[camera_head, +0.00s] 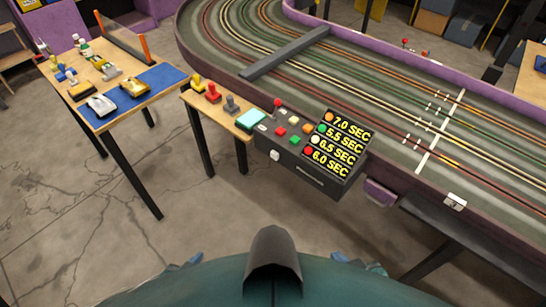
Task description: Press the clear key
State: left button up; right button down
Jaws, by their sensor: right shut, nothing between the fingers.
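A dark control console (310,175) stands at the near edge of the slot track. Its sloped top carries small coloured keys: a red key (281,132), a green key (295,140), an orange key (308,128) and a whitish key (262,127). Any lettering on the keys is too small to read, so I cannot tell which is the clear key. A lit display (338,143) on the console shows yellow times, 7.0, 5.5, 6.5 and 6.0 SEC, beside coloured dots. Neither of my grippers shows; only parts of my own body fill the bottom edge.
A narrow wooden table (223,112) with a yellow, a red and a grey controller and a cyan block (251,120) adjoins the console's left. A larger table (162,76) with toy cars stands further left. A grey bridge (286,53) crosses the track. The floor in front is clear.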

aim_at(274, 155)
jog(key=i+j+z, duration=0.1)
jog(key=j, duration=0.6)
jog(key=j+z, duration=0.15)
jog(key=j, duration=0.55)
jog(key=i, duration=0.05)
